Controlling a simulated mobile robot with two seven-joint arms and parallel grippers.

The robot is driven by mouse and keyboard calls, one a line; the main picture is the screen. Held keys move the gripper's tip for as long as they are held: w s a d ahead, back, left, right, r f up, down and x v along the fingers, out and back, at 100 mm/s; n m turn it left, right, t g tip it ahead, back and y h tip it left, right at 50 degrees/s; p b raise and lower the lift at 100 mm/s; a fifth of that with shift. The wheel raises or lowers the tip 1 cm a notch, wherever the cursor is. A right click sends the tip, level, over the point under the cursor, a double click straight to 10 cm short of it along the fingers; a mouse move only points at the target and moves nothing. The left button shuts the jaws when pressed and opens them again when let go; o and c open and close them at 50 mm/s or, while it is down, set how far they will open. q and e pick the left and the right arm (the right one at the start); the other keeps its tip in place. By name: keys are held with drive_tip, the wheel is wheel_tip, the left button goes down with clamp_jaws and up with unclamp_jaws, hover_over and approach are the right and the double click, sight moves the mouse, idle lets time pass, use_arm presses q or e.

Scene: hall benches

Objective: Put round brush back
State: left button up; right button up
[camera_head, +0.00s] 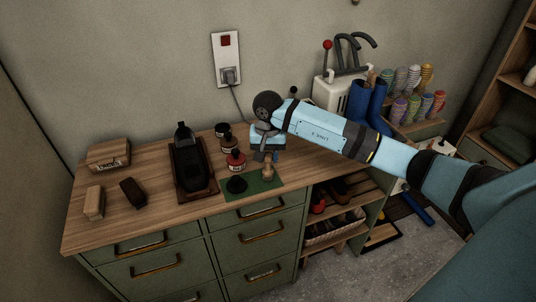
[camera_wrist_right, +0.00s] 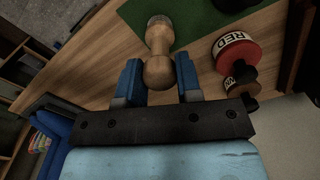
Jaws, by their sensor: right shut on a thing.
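The round brush (camera_head: 267,172) has a pale wooden handle with a rounded knob. It is close to upright at the right part of the green mat (camera_head: 247,191); I cannot tell whether it touches the mat. My right gripper (camera_head: 266,157) is above it, shut on its handle. In the right wrist view the brush (camera_wrist_right: 158,40) shows between the two blue fingers (camera_wrist_right: 158,75), its head by the mat's edge (camera_wrist_right: 200,22). The fingers hide part of the handle in the head view. My left gripper is not in view.
A red-labelled tin (camera_head: 235,162) and a black round piece (camera_head: 236,184) stand left of the brush. Blue boots (camera_head: 367,103) stand behind my right arm.

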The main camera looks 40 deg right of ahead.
drive_tip(key=shift+f, duration=0.25)
drive_tip(key=o, duration=0.9)
drive_tip(key=shift+r, duration=0.1)
drive_tip(key=shift+o, duration=0.2)
